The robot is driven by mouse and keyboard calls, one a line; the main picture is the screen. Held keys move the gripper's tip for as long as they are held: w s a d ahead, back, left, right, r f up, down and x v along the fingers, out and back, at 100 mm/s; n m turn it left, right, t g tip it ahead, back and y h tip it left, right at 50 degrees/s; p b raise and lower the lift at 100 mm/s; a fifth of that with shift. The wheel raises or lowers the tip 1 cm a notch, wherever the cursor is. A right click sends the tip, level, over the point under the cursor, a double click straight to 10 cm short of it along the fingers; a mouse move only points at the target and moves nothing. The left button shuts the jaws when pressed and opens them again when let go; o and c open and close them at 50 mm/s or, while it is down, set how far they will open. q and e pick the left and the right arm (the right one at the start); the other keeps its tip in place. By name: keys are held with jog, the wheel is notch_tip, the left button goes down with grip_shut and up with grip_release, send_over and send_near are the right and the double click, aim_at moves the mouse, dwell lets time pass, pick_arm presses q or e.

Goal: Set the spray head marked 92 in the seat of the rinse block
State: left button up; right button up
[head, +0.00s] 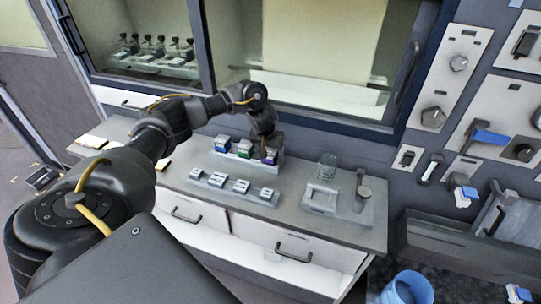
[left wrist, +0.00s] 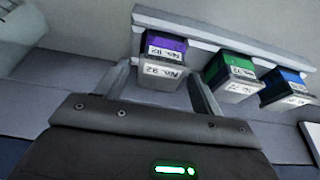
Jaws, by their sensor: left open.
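The spray head marked 92 is purple with a pale, labelled front. It stands at the right end of a rack in the head view (head: 269,157) and shows in the left wrist view (left wrist: 164,58). My left gripper (head: 268,137) is open at this head. In the left wrist view its two fingers (left wrist: 160,78) are on either side of the pale front, apart from it as far as I can tell. A grey block (head: 322,197) at the right of the counter looks like the rinse block. Its seat is too small to make out. My right gripper is not in view.
A green head (left wrist: 238,67) marked 72 and a blue head (left wrist: 285,82) share the rack (left wrist: 215,37). Several pale pieces sit on a low strip (head: 228,188) in front. A clear glass (head: 327,165) and a dark-topped post (head: 362,196) stand at the right.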

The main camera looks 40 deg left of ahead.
aim_at(270, 151)
pick_arm(q)
jog(key=shift+f, duration=0.1)
jog(key=shift+c, duration=0.5)
jog(key=c, duration=0.9)
notch_tip(270, 151, up, 6)
jog(key=p, duration=0.8)
jog(key=shift+r+p, duration=0.2)
jog(key=shift+p, duration=0.1)
jog(key=shift+c, duration=0.2)
jog(key=shift+w+f, duration=0.1)
jog(key=shift+f, duration=0.1)
jog(key=shift+r, duration=1.5)
